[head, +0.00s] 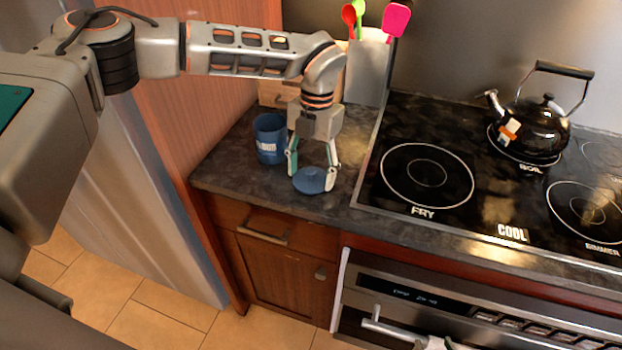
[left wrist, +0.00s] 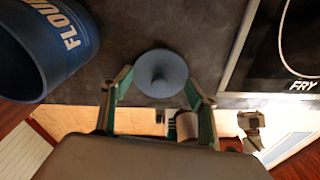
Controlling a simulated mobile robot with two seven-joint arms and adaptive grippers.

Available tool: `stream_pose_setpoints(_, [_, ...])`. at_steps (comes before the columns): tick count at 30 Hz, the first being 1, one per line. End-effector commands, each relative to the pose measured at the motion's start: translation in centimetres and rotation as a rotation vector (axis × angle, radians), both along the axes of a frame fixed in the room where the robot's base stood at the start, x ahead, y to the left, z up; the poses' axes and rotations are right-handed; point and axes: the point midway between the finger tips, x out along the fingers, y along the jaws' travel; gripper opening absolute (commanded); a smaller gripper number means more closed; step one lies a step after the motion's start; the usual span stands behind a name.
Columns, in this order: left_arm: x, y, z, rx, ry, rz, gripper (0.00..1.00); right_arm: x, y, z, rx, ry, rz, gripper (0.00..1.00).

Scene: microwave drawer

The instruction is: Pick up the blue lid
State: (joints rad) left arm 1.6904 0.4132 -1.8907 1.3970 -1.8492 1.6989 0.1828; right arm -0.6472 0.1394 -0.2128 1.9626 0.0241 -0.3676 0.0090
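My left gripper (head: 312,174) points down at the lid from above. Its two green-padded fingers are spread apart, one on each side of the lid, as the left wrist view also shows (left wrist: 159,82). I cannot tell whether either finger touches the lid. My right gripper is not in view.
A blue flour canister (head: 270,139) stands open just left of the gripper, also in the left wrist view (left wrist: 40,45). A utensil holder (head: 368,68) stands behind. The stovetop (head: 425,178) with a black kettle (head: 535,128) is to the right. A drawer (head: 265,232) is below.

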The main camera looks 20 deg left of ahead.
Motion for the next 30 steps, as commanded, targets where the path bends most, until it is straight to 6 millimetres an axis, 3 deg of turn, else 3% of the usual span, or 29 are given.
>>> stream_pose_setpoints(11, [0.0,0.0,0.2,0.000,0.000,0.000,0.37,0.0,0.0,0.0,0.000,0.000,0.000,0.40])
stream_pose_setpoints(17, [0.1,0.0,1.8,0.000,-0.002,0.001,0.37,0.0,0.0,-0.2,0.000,0.001,0.000,0.40])
stream_pose_setpoints(23, [0.1,0.0,5.8,0.000,-0.005,0.001,0.37,-0.1,0.0,-0.5,-0.001,0.002,0.000,0.40])
stream_pose_setpoints(30, [0.1,0.0,12.6,0.000,-0.004,0.002,0.37,-0.1,0.0,-0.7,-0.001,0.004,0.000,0.40])
